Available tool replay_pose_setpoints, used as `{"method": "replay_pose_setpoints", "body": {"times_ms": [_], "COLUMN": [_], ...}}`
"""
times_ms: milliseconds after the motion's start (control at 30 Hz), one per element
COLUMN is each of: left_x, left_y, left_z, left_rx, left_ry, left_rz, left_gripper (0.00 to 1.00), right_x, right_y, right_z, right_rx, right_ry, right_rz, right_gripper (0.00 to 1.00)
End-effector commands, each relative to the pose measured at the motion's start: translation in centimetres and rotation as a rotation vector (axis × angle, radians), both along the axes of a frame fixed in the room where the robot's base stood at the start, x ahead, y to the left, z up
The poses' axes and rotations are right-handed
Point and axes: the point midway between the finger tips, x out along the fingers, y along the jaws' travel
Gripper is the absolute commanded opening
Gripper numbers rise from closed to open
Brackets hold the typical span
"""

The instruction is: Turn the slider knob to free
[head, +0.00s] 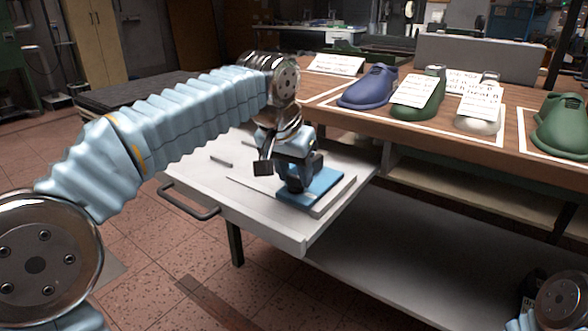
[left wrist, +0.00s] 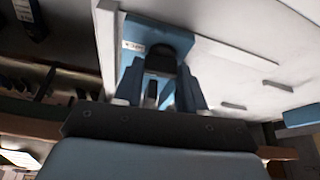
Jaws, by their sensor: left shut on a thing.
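The slider knob (left wrist: 166,56) is black and sits on a blue plate (left wrist: 143,31) with a small white label, too blurred to read. My left gripper (left wrist: 160,92) is shut on the knob, with a blue finger on either side of it. In the head view, my left gripper (head: 297,180) points down over the blue plate (head: 325,190), which lies on a white pull-out board. The gripper mostly hides the knob there, so its turned position cannot be told. My right gripper is out of view.
The white board (head: 255,215) has a front handle (head: 188,203) and a small dark bar (head: 221,161) on it. Behind, a wooden bench holds a blue shoe last (head: 368,87), green ones (head: 562,128) and paper cards.

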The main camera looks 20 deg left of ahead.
Motion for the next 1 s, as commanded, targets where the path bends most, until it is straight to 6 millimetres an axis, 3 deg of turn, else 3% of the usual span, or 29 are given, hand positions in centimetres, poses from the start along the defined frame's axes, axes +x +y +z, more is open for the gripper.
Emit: {"method": "replay_pose_setpoints", "body": {"times_ms": [1000], "left_x": [0.2], "left_y": [-0.6], "left_z": [0.3], "left_rx": [0.001], "left_ry": [-0.002], "left_rz": [0.935], "left_gripper": [0.1], "right_x": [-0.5], "right_y": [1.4], "right_z": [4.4], "right_rx": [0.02], "right_ry": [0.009], "right_rz": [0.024], "right_gripper": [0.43]}}
